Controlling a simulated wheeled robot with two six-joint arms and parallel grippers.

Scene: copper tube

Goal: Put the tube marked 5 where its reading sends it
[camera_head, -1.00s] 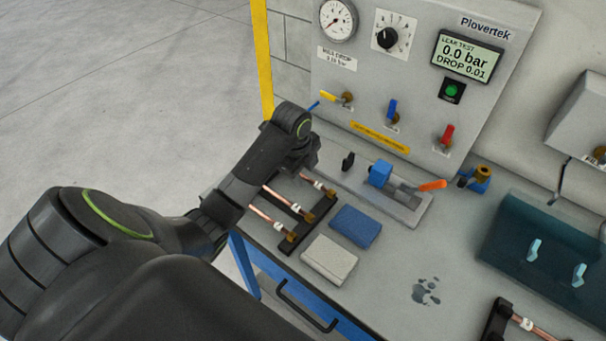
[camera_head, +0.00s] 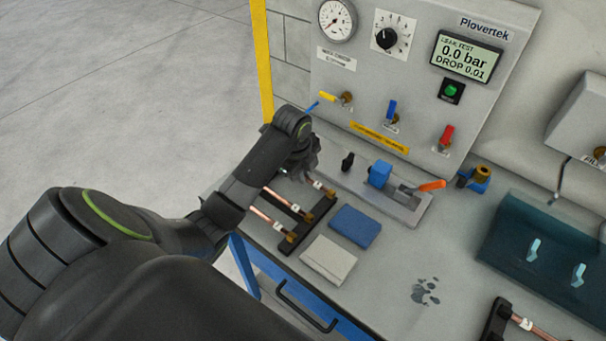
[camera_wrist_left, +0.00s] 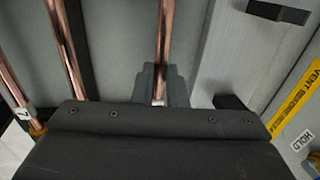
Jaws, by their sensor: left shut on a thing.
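My left gripper (camera_head: 308,176) is shut on a copper tube (camera_head: 325,189) at the far end of a black rack (camera_head: 292,246). In the left wrist view the grey fingers (camera_wrist_left: 160,88) close around the copper tube (camera_wrist_left: 166,35). Its white tag is too small to read. Two more copper tubes (camera_head: 283,200) (camera_head: 266,219) with white tags and brass ends lie in the rack. In the left wrist view one tag (camera_wrist_left: 24,113) seems to read 7. The panel screen (camera_head: 466,57) reads leak test, 0.0 bar, drop 0.01. My right gripper is out of view.
A clamp fixture (camera_head: 381,174) with an orange-tipped lever (camera_head: 431,186) stands beyond the rack. Blue (camera_head: 355,226) and whitish (camera_head: 328,260) pads lie beside it. A teal tray (camera_head: 505,232) and another black rack (camera_head: 494,322) are at right. A wet patch (camera_head: 426,291) marks the bench.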

